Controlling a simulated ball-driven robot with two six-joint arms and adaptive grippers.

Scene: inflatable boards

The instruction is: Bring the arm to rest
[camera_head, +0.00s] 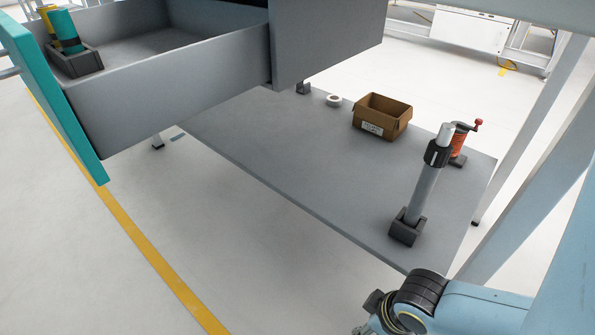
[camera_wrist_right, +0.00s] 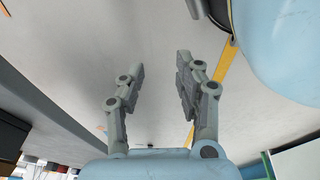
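My right arm comes in from the lower right of the head view, pale blue with a dark ringed joint. It hangs low in front of the grey shelf (camera_head: 300,180). A small part of the gripper end may show at the bottom edge there, mostly cut off. In the right wrist view my right gripper (camera_wrist_right: 160,66) has its two grey fingers apart with nothing between them. Pale floor shows behind them. My left gripper is not in view.
An open grey drawer (camera_head: 180,95) with a teal front (camera_head: 55,95) holds a dark holder with yellow and teal cylinders. Floor at lower left is clear.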

